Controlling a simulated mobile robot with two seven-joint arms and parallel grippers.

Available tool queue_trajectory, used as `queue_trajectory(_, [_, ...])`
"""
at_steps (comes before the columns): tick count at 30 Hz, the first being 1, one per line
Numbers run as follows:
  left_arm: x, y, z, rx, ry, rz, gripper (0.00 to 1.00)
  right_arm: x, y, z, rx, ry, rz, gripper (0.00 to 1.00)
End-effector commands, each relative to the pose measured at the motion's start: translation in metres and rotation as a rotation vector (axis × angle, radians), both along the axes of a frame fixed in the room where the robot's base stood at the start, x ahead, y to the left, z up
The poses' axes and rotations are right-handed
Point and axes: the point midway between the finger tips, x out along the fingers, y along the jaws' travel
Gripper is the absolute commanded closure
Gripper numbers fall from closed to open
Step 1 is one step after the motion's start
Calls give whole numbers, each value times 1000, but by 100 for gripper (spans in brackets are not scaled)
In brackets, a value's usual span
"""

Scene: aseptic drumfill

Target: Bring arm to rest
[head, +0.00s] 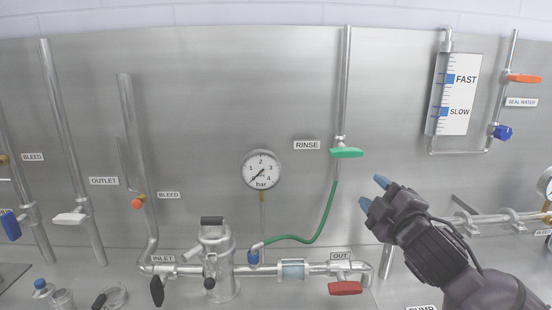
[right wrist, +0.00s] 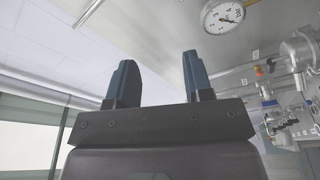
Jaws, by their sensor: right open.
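My right gripper (head: 374,192) is in front of the steel panel, right of the green hose and above the right end of the pipe run. It is open and empty, with its blue fingertips pointing up and left. In the right wrist view the two dark blue fingers (right wrist: 155,80) stand apart with nothing between them. The green rinse valve handle (head: 346,153) is up and left of the gripper, apart from it. My left gripper is not in view.
A pressure gauge (head: 261,171) and green hose (head: 325,218) are on the panel. A flow meter (head: 441,95) is upper right. Loose fittings (head: 62,299) lie lower left.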

Motion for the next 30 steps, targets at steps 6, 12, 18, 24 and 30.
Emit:
queue_trajectory(6, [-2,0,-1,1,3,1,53,-4,-6,-62,256,101,54,53])
queue_trajectory(12, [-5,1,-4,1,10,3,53,-23,-20,-139,488,220,45,53])
queue_trajectory(18, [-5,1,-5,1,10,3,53,-64,-40,-230,708,349,-31,53])
queue_trajectory(24, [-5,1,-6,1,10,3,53,-124,-59,-316,856,472,-161,53])
queue_trajectory(30, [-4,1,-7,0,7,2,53,-200,-74,-390,939,600,-324,53])
